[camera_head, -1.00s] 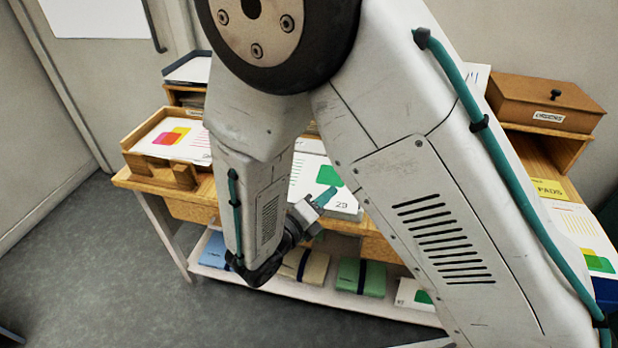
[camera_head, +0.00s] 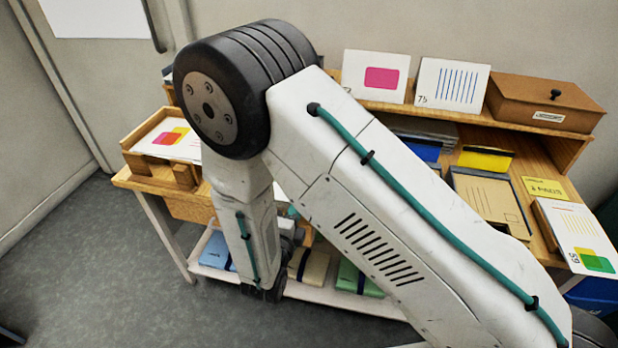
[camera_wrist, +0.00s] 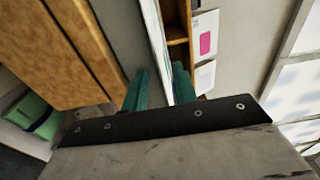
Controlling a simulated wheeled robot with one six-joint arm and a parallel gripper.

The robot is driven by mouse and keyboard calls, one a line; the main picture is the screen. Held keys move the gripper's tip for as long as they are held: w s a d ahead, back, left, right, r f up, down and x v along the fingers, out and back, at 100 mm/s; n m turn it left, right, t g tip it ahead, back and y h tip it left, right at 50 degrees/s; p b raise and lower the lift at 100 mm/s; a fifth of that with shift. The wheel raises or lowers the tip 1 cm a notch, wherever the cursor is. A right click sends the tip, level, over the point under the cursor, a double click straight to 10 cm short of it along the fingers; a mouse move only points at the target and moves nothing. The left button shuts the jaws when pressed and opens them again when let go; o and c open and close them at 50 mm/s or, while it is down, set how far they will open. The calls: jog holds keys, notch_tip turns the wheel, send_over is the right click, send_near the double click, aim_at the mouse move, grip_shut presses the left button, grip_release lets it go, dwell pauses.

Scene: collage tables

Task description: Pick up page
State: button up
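My gripper shows in the wrist view (camera_wrist: 158,88) as two teal fingers, set apart with a gap between them. A thin white strip (camera_wrist: 157,35), seen almost edge-on, runs into this gap, nearer the right finger. It looks like the page, but its printed face is not readable there. I see no clear contact on both sides. In the head view my arm covers the middle of the desk, where the page marked 23 lay, and most of my gripper; only a bit of teal shows.
A left tray holds a coloured sheet (camera_head: 175,138). Two cards, pink (camera_head: 376,76) and striped (camera_head: 452,84), stand on the back shelf by a brown box (camera_head: 545,102). Bundles, one green (camera_head: 358,280), fill the lower shelf.

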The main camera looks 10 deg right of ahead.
jog(key=shift+w, duration=0.15)
grip_shut()
